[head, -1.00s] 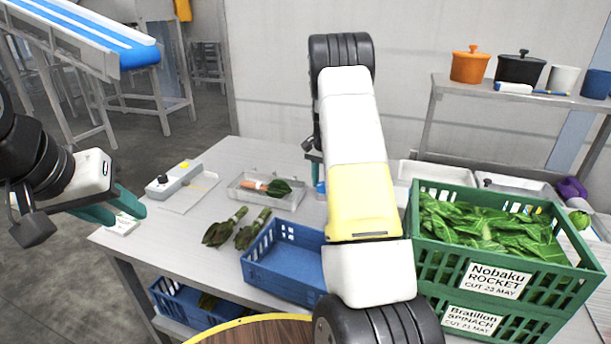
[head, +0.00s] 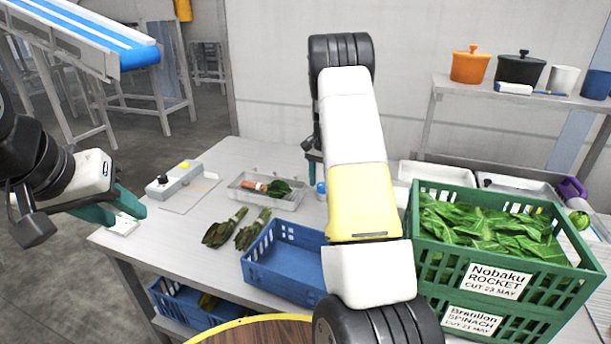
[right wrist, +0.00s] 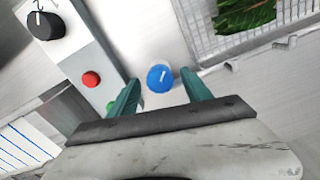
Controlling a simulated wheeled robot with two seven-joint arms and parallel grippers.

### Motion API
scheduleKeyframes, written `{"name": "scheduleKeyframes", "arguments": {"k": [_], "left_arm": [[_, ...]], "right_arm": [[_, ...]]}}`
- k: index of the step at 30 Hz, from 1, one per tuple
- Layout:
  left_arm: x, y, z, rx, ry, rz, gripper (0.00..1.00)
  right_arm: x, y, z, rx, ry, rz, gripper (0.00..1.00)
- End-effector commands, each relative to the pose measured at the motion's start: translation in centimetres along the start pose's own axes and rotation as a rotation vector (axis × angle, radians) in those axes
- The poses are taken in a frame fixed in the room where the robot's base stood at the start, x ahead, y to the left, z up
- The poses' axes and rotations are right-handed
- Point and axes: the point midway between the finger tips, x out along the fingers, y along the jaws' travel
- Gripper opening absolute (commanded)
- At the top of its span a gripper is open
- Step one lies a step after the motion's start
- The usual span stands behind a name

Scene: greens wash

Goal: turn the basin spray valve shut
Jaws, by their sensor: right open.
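A round blue knob (right wrist: 161,78) with a white pointer mark, which looks like the spray valve, sits on the pale metal surface in the right wrist view. My right gripper (right wrist: 159,84) is open, with a teal finger on either side of the knob and a visible gap to each. In the head view a small blue piece (head: 321,188) shows just left of my right arm, which hides most of my right gripper there. My left gripper (head: 128,213) is open and empty at the left edge of the table.
A control box with a black knob (right wrist: 46,25) and a red button (right wrist: 91,79) lies left of the blue knob. A blue crate (head: 285,262) and stacked green crates (head: 500,272) stand in front and to the right.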

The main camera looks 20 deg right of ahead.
Motion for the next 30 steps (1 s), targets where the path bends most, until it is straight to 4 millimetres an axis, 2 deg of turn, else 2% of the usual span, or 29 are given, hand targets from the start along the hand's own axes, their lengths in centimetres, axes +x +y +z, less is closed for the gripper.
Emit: {"name": "scheduleKeyframes", "arguments": {"k": [10, 15, 30], "left_arm": [[0.0, 0.0, 0.0, 0.000, 0.000, 0.000, 0.36], [0.0, 0.0, 0.0, 0.000, 0.000, 0.000, 0.36], [0.0, 0.0, 0.0, 0.000, 0.000, 0.000, 0.36]], "right_arm": [[-5.3, -0.1, -0.1, 0.000, 0.004, -0.003, 0.57], [-7.2, 0.0, -0.1, 0.001, 0.003, -0.002, 0.57], [-7.7, 0.0, 0.0, 0.000, 0.002, -0.001, 0.57]]}}
